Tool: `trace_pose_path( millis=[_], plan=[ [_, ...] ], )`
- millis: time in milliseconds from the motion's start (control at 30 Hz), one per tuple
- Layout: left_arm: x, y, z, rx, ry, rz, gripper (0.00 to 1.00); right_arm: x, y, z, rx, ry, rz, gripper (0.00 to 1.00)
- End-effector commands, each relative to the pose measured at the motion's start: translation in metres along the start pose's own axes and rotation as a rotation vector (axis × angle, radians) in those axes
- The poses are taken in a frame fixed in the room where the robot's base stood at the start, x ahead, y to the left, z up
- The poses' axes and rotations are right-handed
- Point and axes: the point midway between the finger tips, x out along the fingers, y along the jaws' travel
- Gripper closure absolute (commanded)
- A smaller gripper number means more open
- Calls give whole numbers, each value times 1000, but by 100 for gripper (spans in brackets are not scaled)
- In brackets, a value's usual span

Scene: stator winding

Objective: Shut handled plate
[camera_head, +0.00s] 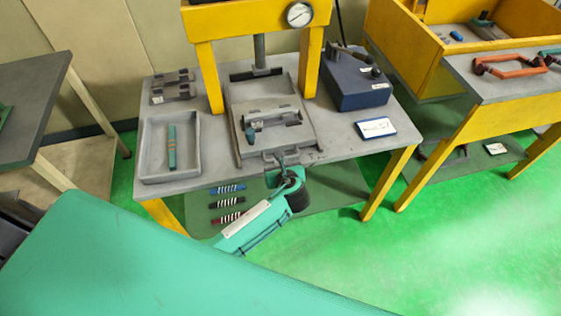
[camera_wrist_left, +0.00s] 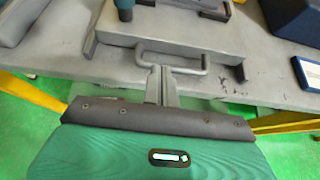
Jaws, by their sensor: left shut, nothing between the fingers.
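The grey handled plate (camera_head: 280,138) lies on the yellow-legged table under the press, its handle facing the table's front edge. Its U-shaped handle (camera_wrist_left: 190,71) shows in the left wrist view. My left gripper (camera_head: 282,159) is at the front of the plate, by the handle. In the left wrist view the fingers of my left gripper (camera_wrist_left: 162,72) are shut together with nothing between them, at the middle of the handle bar. I cannot tell whether they touch it. A grey fixture with a teal piece (camera_head: 250,133) sits on the plate. My right gripper is not in view.
The yellow press frame (camera_head: 206,70) with a gauge stands over the plate. A grey tray (camera_head: 149,166) holding a teal part is on the left. A dark blue box (camera_head: 352,84) and a small framed card (camera_head: 376,128) are on the right. Striped bars lie below the table.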

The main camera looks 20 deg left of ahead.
Motion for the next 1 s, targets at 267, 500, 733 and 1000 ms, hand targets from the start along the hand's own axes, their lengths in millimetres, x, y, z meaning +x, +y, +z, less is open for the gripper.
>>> trace_pose_path(
  millis=[267, 500, 733, 1000],
  plan=[
    [48, 0, 2, -1, 1, 2, 100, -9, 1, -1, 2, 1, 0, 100],
    [71, 0, 0, -3, 2, 1, 100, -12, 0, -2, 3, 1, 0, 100],
    [76, 0, 0, -3, 2, -1, 100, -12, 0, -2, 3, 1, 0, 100],
    [77, 0, 0, -3, 2, 0, 100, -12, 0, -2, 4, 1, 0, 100]
  ],
)
